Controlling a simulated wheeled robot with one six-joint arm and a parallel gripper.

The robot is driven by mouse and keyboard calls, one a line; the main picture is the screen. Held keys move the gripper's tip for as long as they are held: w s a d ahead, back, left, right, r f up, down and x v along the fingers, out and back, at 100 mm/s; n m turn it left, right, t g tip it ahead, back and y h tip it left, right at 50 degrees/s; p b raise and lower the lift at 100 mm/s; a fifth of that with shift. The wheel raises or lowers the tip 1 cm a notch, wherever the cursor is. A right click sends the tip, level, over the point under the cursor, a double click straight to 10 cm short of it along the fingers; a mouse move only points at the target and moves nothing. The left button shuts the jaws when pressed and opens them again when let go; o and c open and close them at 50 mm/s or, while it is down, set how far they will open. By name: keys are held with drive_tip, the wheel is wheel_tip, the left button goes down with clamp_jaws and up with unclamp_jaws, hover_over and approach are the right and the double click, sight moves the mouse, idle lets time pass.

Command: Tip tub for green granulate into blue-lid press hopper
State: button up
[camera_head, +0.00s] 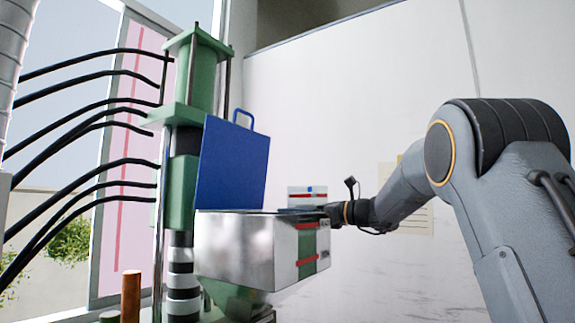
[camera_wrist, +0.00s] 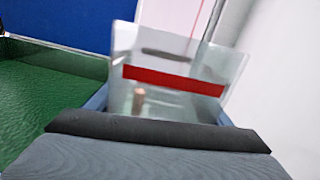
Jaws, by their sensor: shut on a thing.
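The press hopper (camera_head: 240,248) is a shiny metal box with a green band and red stripes on its right end. Its blue lid (camera_head: 232,165) stands open and upright, and also shows in the wrist view (camera_wrist: 60,22). The tub (camera_head: 307,191), pale with a red stripe, is above the hopper's back right edge; its lower part is hidden. In the wrist view the tub (camera_wrist: 170,98) looks see-through and tilted. My gripper (camera_head: 332,213) is shut on it. A green textured surface (camera_wrist: 45,95) lies left of the tub; I cannot tell if it is granulate.
The green press column (camera_head: 180,190) stands left of the hopper, with several black hoses (camera_head: 80,125) running to it. An orange-brown post (camera_head: 131,295) stands at lower left. A white wall (camera_head: 370,90) is behind. My arm reaches in from the right.

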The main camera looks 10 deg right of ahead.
drive_tip(key=shift+r, duration=0.15)
drive_tip(key=shift+r+p, duration=1.35)
drive_tip(key=shift+r, duration=0.65)
drive_tip(key=shift+r, duration=0.1)
